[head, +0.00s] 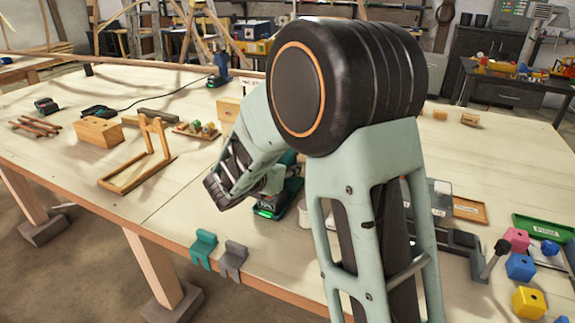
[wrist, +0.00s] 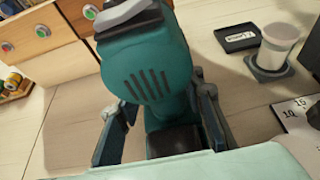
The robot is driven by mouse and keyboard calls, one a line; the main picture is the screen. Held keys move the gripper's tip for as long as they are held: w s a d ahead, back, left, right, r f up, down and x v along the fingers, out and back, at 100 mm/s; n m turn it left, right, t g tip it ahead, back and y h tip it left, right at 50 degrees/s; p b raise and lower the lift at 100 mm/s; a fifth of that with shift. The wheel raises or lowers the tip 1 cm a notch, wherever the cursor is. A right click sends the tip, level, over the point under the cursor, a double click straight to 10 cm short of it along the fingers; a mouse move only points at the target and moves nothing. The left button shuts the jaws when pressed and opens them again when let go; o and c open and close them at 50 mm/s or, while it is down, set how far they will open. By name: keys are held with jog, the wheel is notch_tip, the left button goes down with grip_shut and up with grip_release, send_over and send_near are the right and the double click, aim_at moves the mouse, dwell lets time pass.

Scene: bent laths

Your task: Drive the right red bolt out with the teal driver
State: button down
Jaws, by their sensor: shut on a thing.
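The teal driver (wrist: 148,65) fills the middle of the wrist view, with a vented housing and a dark base. My gripper (wrist: 160,125) is shut on it, with a finger on each side. In the head view my arm hides most of the gripper (head: 274,180), and part of the driver (head: 292,190) shows beyond it near a green light. At the wrist view's upper left is a pale wooden front with round pieces. The driver's tip is not clearly visible.
The wrist view shows a labelled black tray (wrist: 250,38), a white cup (wrist: 279,46) in a dark holder and a numbered card (wrist: 296,116). In the head view, a wooden frame (head: 140,170) stands left and coloured blocks (head: 520,266) lie right. Teal and grey clips (head: 203,248) sit at the front edge.

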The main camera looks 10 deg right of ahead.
jog(key=shift+r, duration=0.4)
jog(key=shift+r+p, duration=1.4)
jog(key=shift+r, duration=0.45)
